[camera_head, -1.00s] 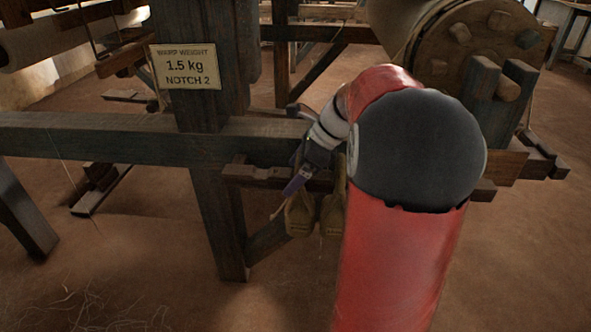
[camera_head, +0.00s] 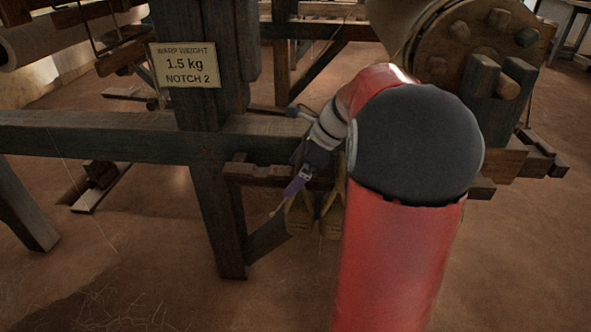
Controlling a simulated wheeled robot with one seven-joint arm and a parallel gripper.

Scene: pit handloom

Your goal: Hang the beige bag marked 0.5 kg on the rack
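Two brownish-beige bags (camera_head: 300,218) (camera_head: 331,218) show side by side just below and right of the fingertips, under the rack. No marking on either can be read, so I cannot tell which is 0.5 kg. My arm hides the rack's right part and whatever is behind it.
A sign (camera_head: 185,65) reading "WARP WEIGHT 1.5 kg NOTCH 2" is on the upright post (camera_head: 222,215). A long horizontal beam (camera_head: 90,137) crosses behind the rack. A large wooden roller disc (camera_head: 480,45) stands at upper right.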

